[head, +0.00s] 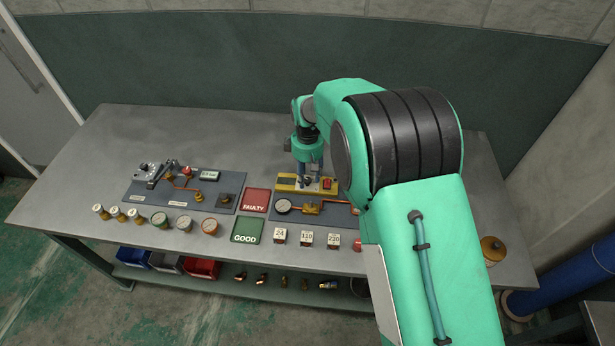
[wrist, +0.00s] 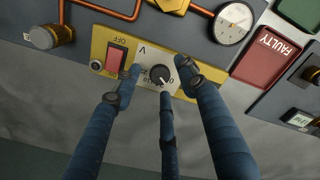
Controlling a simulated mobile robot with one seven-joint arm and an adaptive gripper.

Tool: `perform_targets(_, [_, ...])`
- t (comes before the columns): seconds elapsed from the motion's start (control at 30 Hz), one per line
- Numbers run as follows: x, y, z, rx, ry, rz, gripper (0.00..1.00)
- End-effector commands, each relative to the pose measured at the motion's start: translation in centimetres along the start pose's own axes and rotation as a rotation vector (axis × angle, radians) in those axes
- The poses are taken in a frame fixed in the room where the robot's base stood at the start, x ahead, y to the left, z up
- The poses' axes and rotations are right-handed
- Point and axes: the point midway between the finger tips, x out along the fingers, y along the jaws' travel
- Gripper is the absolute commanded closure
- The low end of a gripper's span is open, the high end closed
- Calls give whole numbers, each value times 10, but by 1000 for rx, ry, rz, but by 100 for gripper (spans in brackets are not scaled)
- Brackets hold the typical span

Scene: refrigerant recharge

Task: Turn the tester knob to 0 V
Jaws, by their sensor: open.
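The yellow tester (head: 285,186) sits on the bench in the head view, and its yellow panel shows upside down in the wrist view (wrist: 100,45). The small black tester knob (wrist: 160,74) is on a white dial plate (wrist: 147,52) marked V. A white mark on the knob points toward the lower right in the wrist view; I cannot read its setting. My gripper (wrist: 157,76) is open, with blue fingers on both sides of the knob and a third finger below it. In the head view my gripper (head: 308,171) points down over the tester; contact is unclear.
A red rocker switch (wrist: 117,57) marked OFF lies close beside one finger. A gauge (wrist: 232,20) and copper pipes are near the tester. The red FAULTY pad (head: 255,200) and green GOOD pad (head: 247,230) lie left of it. Small numbered blocks (head: 306,239) stand in front.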

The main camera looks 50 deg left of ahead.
Motion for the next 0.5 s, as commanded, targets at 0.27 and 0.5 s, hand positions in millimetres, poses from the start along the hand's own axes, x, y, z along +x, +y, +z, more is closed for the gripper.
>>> perform_targets(0.27, [-35, 1, -1, 0, 2, 2, 58])
perform_targets(0.5, [-75, 1, -1, 0, 2, 2, 58])
